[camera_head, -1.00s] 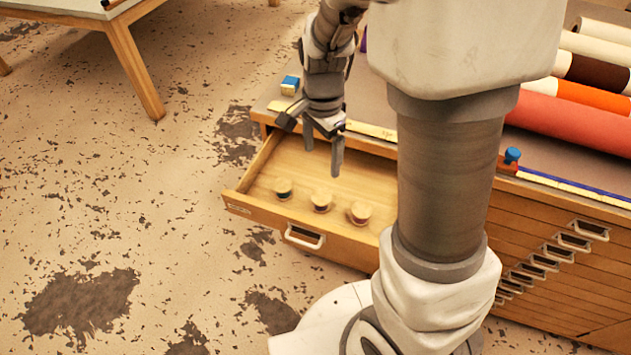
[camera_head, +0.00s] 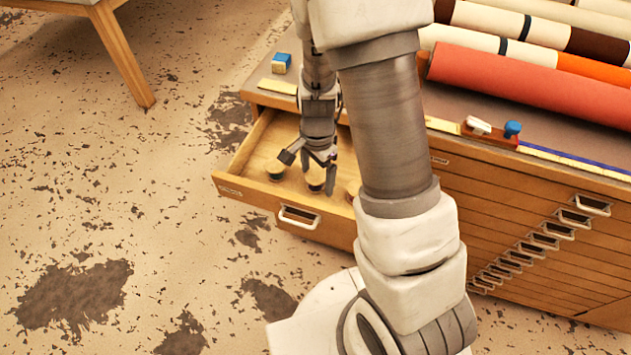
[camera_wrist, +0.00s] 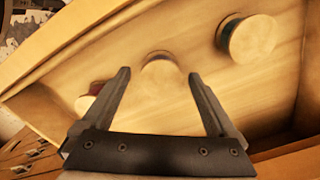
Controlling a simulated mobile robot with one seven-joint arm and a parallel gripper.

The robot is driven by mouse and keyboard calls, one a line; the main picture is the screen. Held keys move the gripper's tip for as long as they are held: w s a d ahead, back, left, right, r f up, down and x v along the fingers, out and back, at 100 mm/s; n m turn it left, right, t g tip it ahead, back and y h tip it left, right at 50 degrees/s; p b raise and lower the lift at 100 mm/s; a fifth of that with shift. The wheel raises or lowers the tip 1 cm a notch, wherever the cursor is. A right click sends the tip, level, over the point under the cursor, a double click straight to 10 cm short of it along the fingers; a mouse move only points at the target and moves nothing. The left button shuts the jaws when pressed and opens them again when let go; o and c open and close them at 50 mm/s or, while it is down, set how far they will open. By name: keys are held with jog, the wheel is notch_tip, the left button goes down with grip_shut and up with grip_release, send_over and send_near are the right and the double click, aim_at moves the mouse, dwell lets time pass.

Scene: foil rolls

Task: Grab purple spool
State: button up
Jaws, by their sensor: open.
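Three spools with pale wooden tops stand in the open drawer (camera_head: 238,160). The middle spool (camera_wrist: 160,73) has a dark band that looks purple in the wrist view; in the head view it is partly behind my fingers (camera_head: 315,187). My gripper (camera_wrist: 159,76) is open and empty, pointing down into the drawer. In the wrist view the middle spool appears between the fingertips; I cannot tell the remaining height above it. My gripper also shows in the head view (camera_head: 309,164).
A spool with a dark greenish band (camera_wrist: 252,38) and one with a dark reddish band (camera_wrist: 86,103) flank the middle spool. The drawer walls are close around. A blue block (camera_head: 281,62) and large rolls (camera_head: 530,85) lie on the cabinet top.

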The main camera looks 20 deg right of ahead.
jog(key=shift+f, duration=0.15)
jog(key=c, duration=1.4)
jog(key=shift+c, duration=0.2)
